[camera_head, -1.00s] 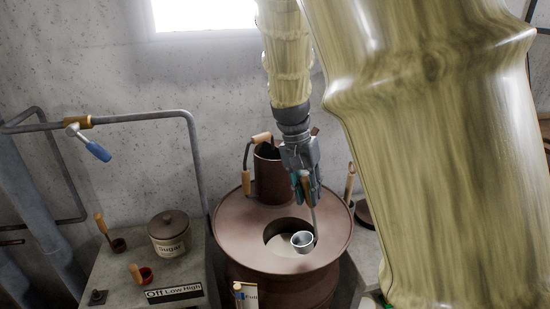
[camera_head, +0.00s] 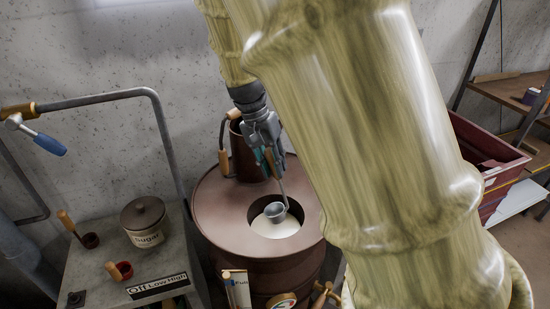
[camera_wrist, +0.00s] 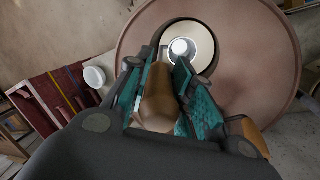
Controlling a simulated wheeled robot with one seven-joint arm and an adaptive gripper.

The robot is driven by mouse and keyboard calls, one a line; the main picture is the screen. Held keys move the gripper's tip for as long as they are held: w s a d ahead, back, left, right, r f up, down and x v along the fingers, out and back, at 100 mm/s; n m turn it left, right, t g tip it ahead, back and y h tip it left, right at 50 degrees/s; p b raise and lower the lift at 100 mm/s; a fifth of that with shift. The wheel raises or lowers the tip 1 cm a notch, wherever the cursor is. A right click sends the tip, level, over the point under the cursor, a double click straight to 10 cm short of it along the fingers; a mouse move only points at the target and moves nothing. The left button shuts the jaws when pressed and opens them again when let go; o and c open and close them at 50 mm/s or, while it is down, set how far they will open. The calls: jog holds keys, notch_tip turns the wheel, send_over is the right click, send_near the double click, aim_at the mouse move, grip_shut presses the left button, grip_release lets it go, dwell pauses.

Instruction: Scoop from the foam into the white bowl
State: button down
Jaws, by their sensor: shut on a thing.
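My gripper (camera_head: 268,168) is shut on the wooden handle of a metal ladle (camera_head: 276,211). In the wrist view the handle (camera_wrist: 157,98) runs between the fingers of my gripper (camera_wrist: 158,68). The ladle's cup hangs at the round opening of a brown drum (camera_head: 212,214). Pale foam (camera_head: 273,229) fills the opening below the cup. I cannot tell whether the cup touches it or holds any. In the wrist view the cup (camera_wrist: 180,48) appears inside the pale opening. A white bowl (camera_wrist: 95,76) is left of the drum there; I do not see it in the head view.
A tall brown pot (camera_head: 240,150) stands on the drum behind my gripper. A red crate (camera_head: 485,160) stands at right. My arm hides much of the middle.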

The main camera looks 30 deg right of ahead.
jog(key=shift+f, duration=0.35)
jog(key=shift+s+f, duration=0.35)
jog(key=shift+s, duration=0.25)
jog(key=shift+s+f, duration=0.15)
jog(key=shift+f, duration=0.1)
jog(key=shift+w+f, duration=0.25)
jog(key=shift+f, duration=0.35)
jog(key=shift+w+f, duration=0.25)
jog(key=shift+f, duration=0.35)
jog(key=shift+w+a+b+x, duration=0.1)
jog(key=shift+b+x, duration=0.2)
jog(key=shift+x, duration=0.4)
jog(key=shift+w+a+b+x, duration=0.15)
jog(key=shift+b+x, duration=0.15)
jog(key=shift+x, duration=0.45)
jog(key=shift+w+a+b+x, duration=0.1)
jog(key=shift+b+x, duration=0.2)
jog(key=shift+x, duration=0.4)
jog(key=shift+f, duration=0.2)
jog(key=shift+r, duration=0.1)
